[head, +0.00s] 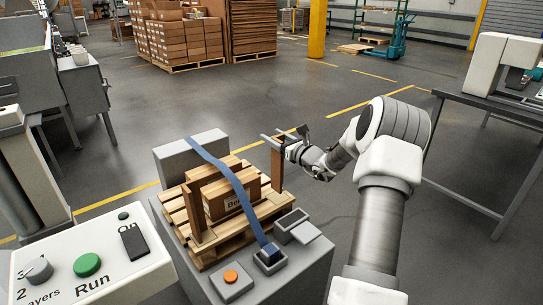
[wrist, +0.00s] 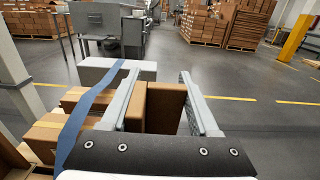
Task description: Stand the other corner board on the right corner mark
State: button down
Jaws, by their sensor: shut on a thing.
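My gripper (head: 279,144) is shut on a brown corner board (head: 277,170), near its top. The board is upright at the right end of the small wooden pallet (head: 214,250); I cannot tell whether its foot touches the pallet. In the wrist view the board (wrist: 160,108) shows as two brown faces between my gripper's fingers (wrist: 158,100). Another corner board (head: 196,212) stands upright at the pallet's front left corner. Brown boxes (head: 222,200) are stacked between the two boards. The right corner mark is not visible.
A blue strap (head: 225,172) runs over the boxes from a grey block (head: 190,152) to a buckle holder (head: 270,257). A control panel with a green Run button (head: 87,265) is at front left. A grey table (head: 490,105) stands at right.

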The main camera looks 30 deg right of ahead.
aim_at(281, 165)
jog(key=shift+w+f+b, duration=0.3)
jog(key=shift+f, duration=0.55)
jog(key=shift+w+f+b, duration=0.25)
jog(key=shift+f+b, duration=0.1)
jog(key=shift+f, duration=0.45)
jog(key=shift+w+f+b, duration=0.3)
jog(key=shift+f, duration=0.65)
jog(key=shift+c, duration=0.7)
grip_release()
jog(key=s+d+p, duration=0.1)
jog(key=s+p, duration=0.2)
jog(key=s, duration=0.9)
jog(key=shift+d, duration=0.3)
